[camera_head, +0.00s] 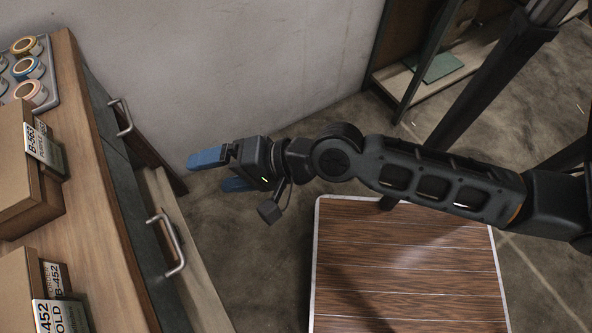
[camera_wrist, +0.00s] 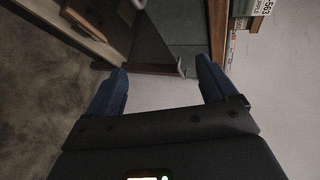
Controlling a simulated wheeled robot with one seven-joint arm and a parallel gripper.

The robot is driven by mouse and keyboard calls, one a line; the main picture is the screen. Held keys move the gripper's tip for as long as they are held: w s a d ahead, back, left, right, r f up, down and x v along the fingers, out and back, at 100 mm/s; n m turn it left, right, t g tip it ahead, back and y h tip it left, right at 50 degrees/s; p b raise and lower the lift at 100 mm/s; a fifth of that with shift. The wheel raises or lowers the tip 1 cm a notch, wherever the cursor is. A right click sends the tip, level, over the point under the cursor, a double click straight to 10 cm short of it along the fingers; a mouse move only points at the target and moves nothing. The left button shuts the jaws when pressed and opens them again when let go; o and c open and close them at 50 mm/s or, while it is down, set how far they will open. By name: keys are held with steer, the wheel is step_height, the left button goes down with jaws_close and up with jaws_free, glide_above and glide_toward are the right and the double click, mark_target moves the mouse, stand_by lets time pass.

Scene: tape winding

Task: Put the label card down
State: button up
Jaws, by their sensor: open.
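My gripper (camera_head: 208,174) has its two blue fingers spread, with nothing between them. It hangs over the floor to the right of the wooden cabinet top. The open fingers also show in the wrist view (camera_wrist: 160,70). A white label card reading B-563 PURPLE (camera_head: 43,147) stands at the front of a brown box; it shows at the top right of the wrist view (camera_wrist: 262,7). A card reading B-452 GOLD (camera_head: 62,316) is at the lower left, with a smaller B-452 label (camera_head: 54,278) behind it. My gripper is apart from all the cards.
The cabinet top (camera_head: 98,205) carries brown boxes (camera_head: 22,195) and a grey tray with several tape rolls (camera_head: 30,68). Metal handles (camera_head: 172,245) stick out from the cabinet front. A wood-striped table (camera_head: 410,275) stands below my arm. A shelf unit (camera_head: 420,75) is at the back.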

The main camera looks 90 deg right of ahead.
steer(key=s+a+r+n, duration=0.2)
steer(key=s+r+n, duration=0.2)
steer(key=s+n, duration=0.3)
steer(key=s+a+r+n+t, duration=0.1)
steer(key=s+r+n, duration=0.3)
steer(key=s+n, duration=0.4)
steer(key=a+n, duration=0.1)
steer(key=n, duration=0.1)
steer(key=shift+r+n+t, duration=0.3)
steer(key=shift+r, duration=0.2)
stand_by(1.0)
